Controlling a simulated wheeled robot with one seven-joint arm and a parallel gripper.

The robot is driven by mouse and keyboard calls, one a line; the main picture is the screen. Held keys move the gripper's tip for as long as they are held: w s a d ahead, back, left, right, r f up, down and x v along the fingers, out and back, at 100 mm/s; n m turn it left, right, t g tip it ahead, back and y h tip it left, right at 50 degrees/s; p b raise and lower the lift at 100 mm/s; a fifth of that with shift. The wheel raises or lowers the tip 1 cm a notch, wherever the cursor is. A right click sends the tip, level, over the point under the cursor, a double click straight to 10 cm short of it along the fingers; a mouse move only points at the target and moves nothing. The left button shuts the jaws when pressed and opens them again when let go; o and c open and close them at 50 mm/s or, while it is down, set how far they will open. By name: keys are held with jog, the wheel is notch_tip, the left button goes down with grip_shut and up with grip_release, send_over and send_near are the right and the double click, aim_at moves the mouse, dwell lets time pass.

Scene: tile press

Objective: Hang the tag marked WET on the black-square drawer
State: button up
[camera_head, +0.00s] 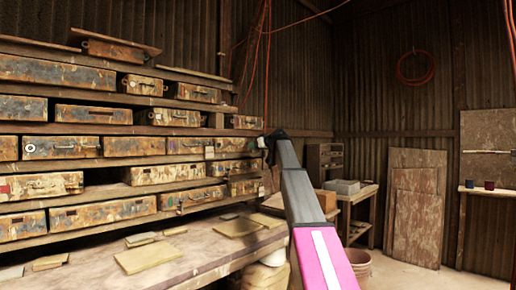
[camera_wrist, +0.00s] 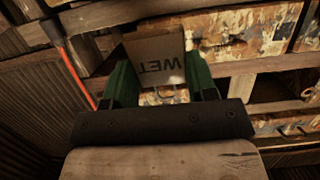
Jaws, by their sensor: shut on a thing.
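The tag marked WET (camera_wrist: 155,62) is a flat brown-grey square. Its lettering appears upside down in the wrist view. My gripper (camera_wrist: 161,80), with green fingers, is shut on the tag, one finger at each side. In the head view the end of my arm (camera_head: 272,139) is in front of the right end of the drawer rack, and the tag cannot be made out there. Worn, paint-flaked drawers (camera_head: 135,146) with metal handles fill the rack at left. I cannot make out a black square on any drawer. In the wrist view a stained drawer front (camera_wrist: 245,35) lies behind the tag.
A pale square (camera_head: 209,152) and a pale ring (camera_head: 30,148) show on drawer fronts. A bench (camera_head: 200,258) with flat slabs (camera_head: 148,257) runs below the rack. Orange cords (camera_head: 267,65) hang near the rack's right end; one (camera_wrist: 76,70) passes left of my gripper.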

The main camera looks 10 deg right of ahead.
jog(key=shift+x, duration=2.75)
jog(key=o, duration=1)
